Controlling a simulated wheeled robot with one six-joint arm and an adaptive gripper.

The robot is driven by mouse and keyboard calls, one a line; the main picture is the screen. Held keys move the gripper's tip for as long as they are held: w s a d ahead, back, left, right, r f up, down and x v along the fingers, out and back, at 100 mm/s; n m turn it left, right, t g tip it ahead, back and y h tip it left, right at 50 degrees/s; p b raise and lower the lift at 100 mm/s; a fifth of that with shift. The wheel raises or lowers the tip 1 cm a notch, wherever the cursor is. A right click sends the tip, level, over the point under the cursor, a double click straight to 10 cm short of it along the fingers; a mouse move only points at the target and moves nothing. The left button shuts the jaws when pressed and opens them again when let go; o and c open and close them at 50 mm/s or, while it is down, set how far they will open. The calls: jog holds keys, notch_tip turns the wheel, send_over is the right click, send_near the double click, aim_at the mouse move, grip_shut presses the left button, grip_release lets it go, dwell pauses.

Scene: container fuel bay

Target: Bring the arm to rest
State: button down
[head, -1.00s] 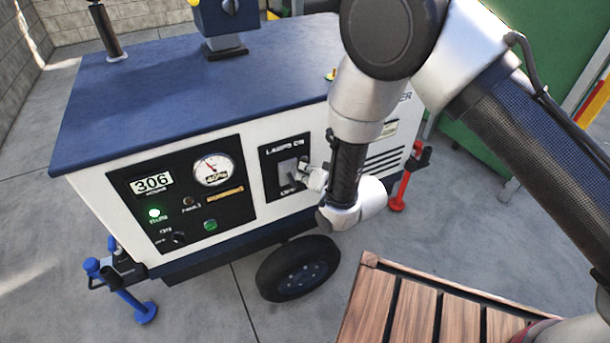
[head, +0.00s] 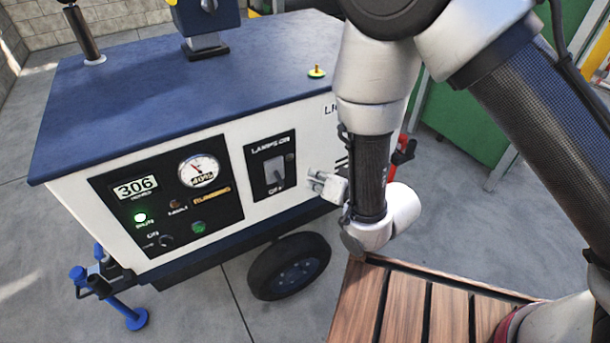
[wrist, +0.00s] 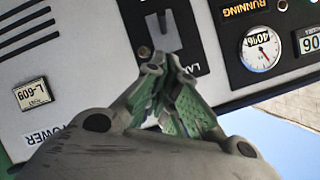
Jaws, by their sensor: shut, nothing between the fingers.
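My gripper (head: 320,183) is shut and empty, held in front of the generator's white front panel, just right of the lamp switch panel. In the wrist view its fingertips (wrist: 163,66) come together below the lamp switch (wrist: 160,30). In the head view the lamp switch (head: 274,170) sits on a black plate marked LAMPS ON above and OFF below. The gripper is apart from the switch in the head view. I cannot tell for sure which way the lever is set.
A slatted wooden bench (head: 400,300) stands close below my wrist. A green container (head: 470,115) is behind. Concrete floor is clear at left.

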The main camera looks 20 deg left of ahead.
jog(key=shift+s+d+r, duration=0.2)
jog(key=shift+d, duration=0.1)
jog(key=shift+f, duration=0.1)
